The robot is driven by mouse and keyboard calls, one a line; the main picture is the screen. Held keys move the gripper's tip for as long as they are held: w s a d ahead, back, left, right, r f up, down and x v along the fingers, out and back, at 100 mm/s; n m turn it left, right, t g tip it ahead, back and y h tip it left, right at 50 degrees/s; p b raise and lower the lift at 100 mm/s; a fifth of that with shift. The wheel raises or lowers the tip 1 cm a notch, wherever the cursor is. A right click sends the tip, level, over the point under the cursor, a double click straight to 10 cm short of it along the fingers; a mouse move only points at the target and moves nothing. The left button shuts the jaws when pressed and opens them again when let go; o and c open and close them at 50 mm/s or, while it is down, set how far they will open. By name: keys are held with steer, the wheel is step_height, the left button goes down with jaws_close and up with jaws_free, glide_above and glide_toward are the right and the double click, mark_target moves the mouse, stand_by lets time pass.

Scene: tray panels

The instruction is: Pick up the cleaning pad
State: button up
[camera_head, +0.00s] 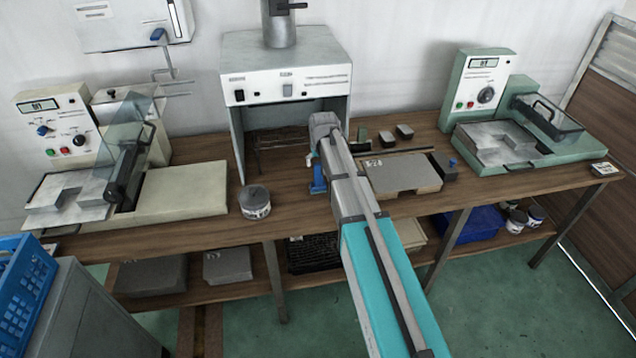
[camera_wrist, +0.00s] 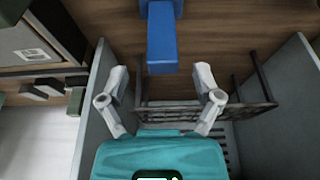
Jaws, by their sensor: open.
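I cannot tell for sure which thing is the cleaning pad. A small dark green block (camera_head: 362,134) stands on the bench right of the hood, and it also shows at the left of the wrist view (camera_wrist: 75,101). Two small dark blocks, one (camera_head: 386,138) and another (camera_head: 404,131), are beside it. My gripper (camera_wrist: 161,78) is open and empty at the hood's mouth. A blue upright piece (camera_head: 318,177) stands in front of the hood. In the wrist view the blue piece (camera_wrist: 162,45) lies just beyond the fingertips, in line with the gap. My arm hides part of the bench.
The grey hood (camera_head: 340,62) has side walls close around my gripper, with a wire rack (camera_wrist: 247,108) inside. A labelled grey plate (camera_head: 402,174) lies to the right, a round tin (camera_head: 255,203) to the left. Machines stand at both bench ends.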

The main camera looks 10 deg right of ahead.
mark_target(318, 169)
steer(key=shift+f, duration=0.15)
steer(key=shift+b+x, duration=2.45)
steer(key=shift+b, duration=0.05)
steer(key=shift+a, duration=0.15)
jaws_close()
